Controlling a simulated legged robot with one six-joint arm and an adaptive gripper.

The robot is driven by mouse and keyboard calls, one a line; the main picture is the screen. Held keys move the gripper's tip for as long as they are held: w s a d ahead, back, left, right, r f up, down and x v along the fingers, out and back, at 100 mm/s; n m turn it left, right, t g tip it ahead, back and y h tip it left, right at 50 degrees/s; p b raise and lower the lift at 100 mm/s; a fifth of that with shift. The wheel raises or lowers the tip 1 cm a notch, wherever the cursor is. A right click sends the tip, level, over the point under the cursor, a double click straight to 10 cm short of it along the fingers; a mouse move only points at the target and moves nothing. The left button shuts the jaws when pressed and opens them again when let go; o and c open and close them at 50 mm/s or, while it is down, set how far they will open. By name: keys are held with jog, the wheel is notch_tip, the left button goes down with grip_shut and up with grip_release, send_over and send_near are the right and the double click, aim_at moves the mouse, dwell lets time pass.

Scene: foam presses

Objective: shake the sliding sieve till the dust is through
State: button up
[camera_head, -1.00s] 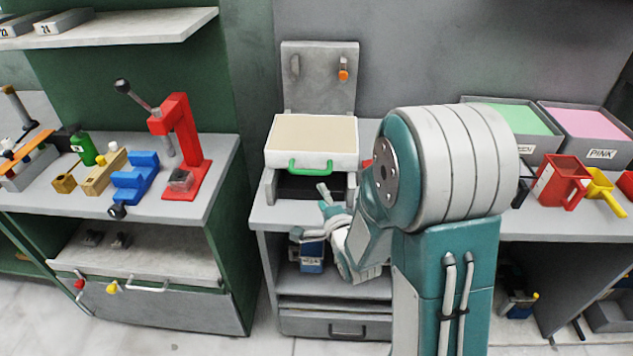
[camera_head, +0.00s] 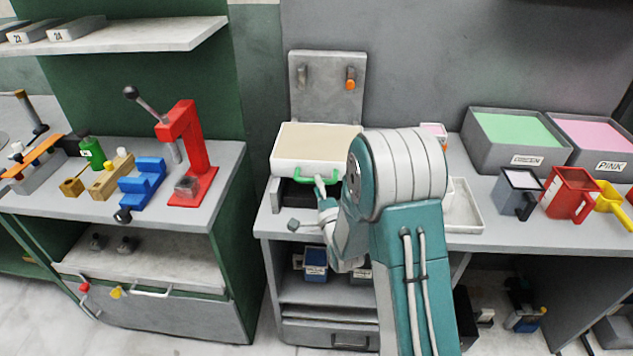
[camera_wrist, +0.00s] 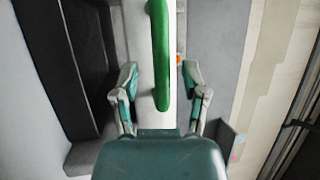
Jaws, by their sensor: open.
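The sliding sieve is a white box (camera_head: 297,163) with a beige top, seated on a grey stand (camera_head: 274,190) with a dark opening below. Its green handle (camera_head: 317,178) is on the front side. My gripper (camera_head: 312,203) is in front of the handle, partly hidden by my arm. In the wrist view the green handle (camera_wrist: 160,50) runs between the two spread fingers of my gripper (camera_wrist: 160,82). Gaps show on both sides, so the fingers do not grip it. My arm hides the sieve's right end. I cannot see dust clearly.
A grey back plate with an orange knob (camera_head: 350,84) stands behind the sieve. A white tray (camera_head: 464,205), a grey cup (camera_head: 517,193) and a red jug (camera_head: 570,195) are to the right. A red press (camera_head: 187,150) stands on the left bench (camera_head: 225,165).

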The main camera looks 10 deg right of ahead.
aim_at(320, 163)
jog(key=shift+x, duration=0.85)
grip_shut()
jog(key=w+d, duration=0.1)
jog(key=w, duration=0.4)
jog(key=w+d, duration=0.1)
jog(key=w, duration=0.2)
jog(key=shift+d+f, duration=0.1)
jog(key=shift+d, duration=0.2)
jog(key=shift+s, duration=0.1)
